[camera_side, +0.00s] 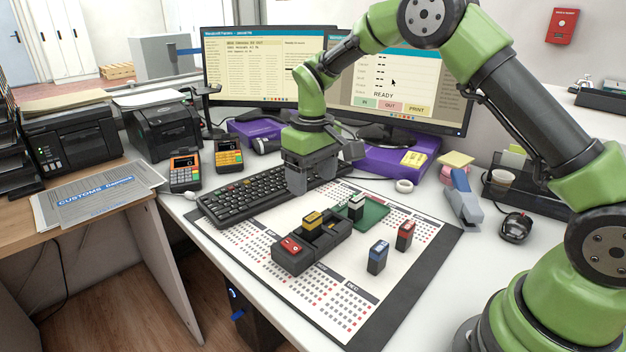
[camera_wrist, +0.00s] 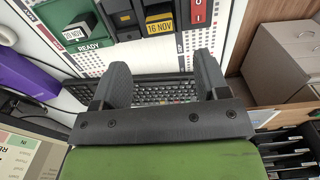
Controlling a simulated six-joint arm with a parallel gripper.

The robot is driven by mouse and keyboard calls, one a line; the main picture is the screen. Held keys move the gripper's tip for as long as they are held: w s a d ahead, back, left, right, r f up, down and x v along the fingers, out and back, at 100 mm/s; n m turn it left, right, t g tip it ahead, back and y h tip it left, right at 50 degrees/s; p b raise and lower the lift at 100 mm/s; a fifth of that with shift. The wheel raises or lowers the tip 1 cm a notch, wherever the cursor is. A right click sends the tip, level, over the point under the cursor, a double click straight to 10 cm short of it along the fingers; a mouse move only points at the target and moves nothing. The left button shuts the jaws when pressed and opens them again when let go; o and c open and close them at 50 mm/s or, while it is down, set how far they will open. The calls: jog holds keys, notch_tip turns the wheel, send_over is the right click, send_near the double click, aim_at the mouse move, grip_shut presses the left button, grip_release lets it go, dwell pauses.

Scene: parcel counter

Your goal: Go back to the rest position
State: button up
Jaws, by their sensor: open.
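My gripper (camera_side: 297,188) hangs fingers-down over the keyboard, behind the stamp tray. In the wrist view its two fingers (camera_wrist: 162,72) stand wide apart with nothing between them. A black tray (camera_side: 318,253) on the calendar mat holds a red stamp (camera_side: 290,246) and a yellow stamp (camera_side: 312,221). The yellow one reads "16 NOV" in the wrist view (camera_wrist: 160,25). A white-topped stamp (camera_side: 356,207) stands on the green pad (camera_side: 376,213) and reads "10 NOV" in the wrist view (camera_wrist: 77,32). A blue stamp (camera_side: 377,257) and another red stamp (camera_side: 404,235) stand on the mat.
The keyboard (camera_side: 243,198) lies below my gripper. Two monitors (camera_side: 262,62) stand behind. Payment terminals (camera_side: 185,170) are at left. A stapler (camera_side: 463,200), tape roll (camera_side: 404,186) and mouse (camera_side: 515,226) are at right. The front of the calendar mat (camera_side: 345,300) is clear.

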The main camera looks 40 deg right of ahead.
jog(key=s+a+r+m+t, duration=0.25)
jog(key=s+r, duration=0.65)
jog(key=r, duration=0.5)
jog(key=s+r+m+t+y, duration=0.1)
jog(key=s+t, duration=0.3)
jog(key=s, duration=1.1)
jog(key=shift+s+a+r+m+t+y, duration=0.25)
jog(key=shift+a+r+m+t+y, duration=0.15)
jog(key=shift+r+y, duration=0.1)
